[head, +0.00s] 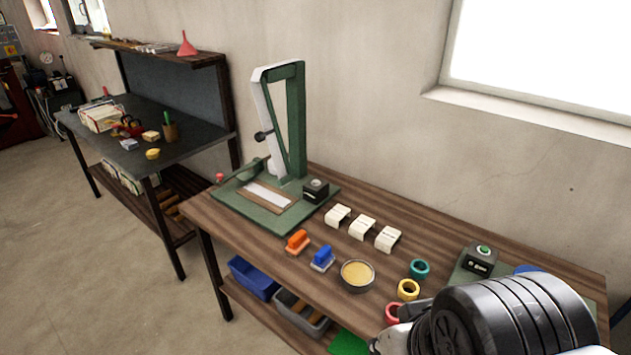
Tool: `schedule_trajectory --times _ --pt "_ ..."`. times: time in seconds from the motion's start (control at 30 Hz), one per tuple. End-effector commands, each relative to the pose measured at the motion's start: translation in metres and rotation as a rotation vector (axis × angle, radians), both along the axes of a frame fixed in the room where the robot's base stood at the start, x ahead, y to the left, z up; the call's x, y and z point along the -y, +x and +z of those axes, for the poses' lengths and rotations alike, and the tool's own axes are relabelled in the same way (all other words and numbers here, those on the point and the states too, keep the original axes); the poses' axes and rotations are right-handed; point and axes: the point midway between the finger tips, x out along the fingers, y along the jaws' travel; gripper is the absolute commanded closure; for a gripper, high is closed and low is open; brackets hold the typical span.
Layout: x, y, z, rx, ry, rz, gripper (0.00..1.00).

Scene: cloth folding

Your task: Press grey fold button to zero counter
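A small dark box with a pale grey round button (317,184) on top stands on the right part of the green press base, at the back of the wooden bench. The writing on both is too small to read. My gripper (388,335) shows only partly at the bottom right, beside my large dark arm link, low and well apart from both boxes. Its fingers are mostly hidden, so I cannot tell if it is open.
A tall green press (292,120) rises behind the grey-button box, its lever to the left. Several white clips (362,227), an orange brush (298,241), a blue brush (322,257), a bowl (357,275) and coloured rings (408,290) lie between. The bench front left is clear.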

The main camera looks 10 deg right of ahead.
Motion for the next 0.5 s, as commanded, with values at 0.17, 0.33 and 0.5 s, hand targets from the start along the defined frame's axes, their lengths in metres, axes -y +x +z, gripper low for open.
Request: schedule_trajectory --times 0.17,0.33,0.5 --pt "0.0 0.0001 0.0 0.0 0.0 0.0 0.9" --pt "0.0 0.0001 0.0 0.0 0.0 0.0 1.0" --pt "0.0 0.0001 0.0 0.0 0.0 0.0 1.0"
